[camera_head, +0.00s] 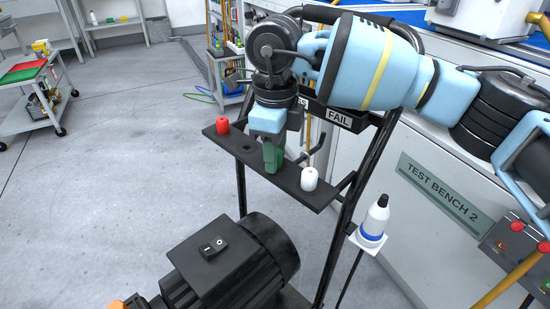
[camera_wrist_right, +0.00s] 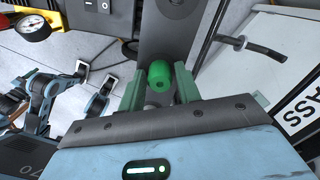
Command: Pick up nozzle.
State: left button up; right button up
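A green nozzle (camera_wrist_right: 160,74) stands on a narrow dark rack plate (camera_head: 322,193), between a red nozzle (camera_head: 222,125) and a white nozzle (camera_head: 309,179). My right gripper (camera_head: 273,158) points down over the plate. In the right wrist view its two green-grey fingers (camera_wrist_right: 160,88) stand apart, one on either side of the green nozzle. A slight gap seems to show beside the nozzle, so the fingers look open around it. In the head view the fingers mostly hide the green nozzle. My left gripper is not in view.
A black motor housing (camera_head: 240,262) with a switch stands below the rack. A white bottle (camera_head: 375,218) sits in a holder to the right, before the bench marked TEST BENCH 2 (camera_head: 440,190). A FAIL sign (camera_head: 339,118) is behind the plate.

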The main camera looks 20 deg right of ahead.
jog(key=c, duration=0.5)
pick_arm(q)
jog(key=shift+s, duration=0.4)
pick_arm(e)
jog(key=shift+c, duration=0.6)
jog(key=shift+r+p, duration=0.35)
jog(key=shift+r, duration=0.2)
jog(key=r, duration=0.1)
jog(key=r+p, duration=0.1)
jog(key=shift+s+a+r+p, duration=0.35)
jog(key=shift+s+a+r, duration=0.05)
pick_arm(q)
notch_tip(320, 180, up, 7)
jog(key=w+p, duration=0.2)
jog(key=p, duration=0.2)
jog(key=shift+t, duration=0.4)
pick_arm(e)
jog(key=s+a+r, duration=0.1)
jog(key=s+a, duration=0.9)
jog(key=s, duration=0.1)
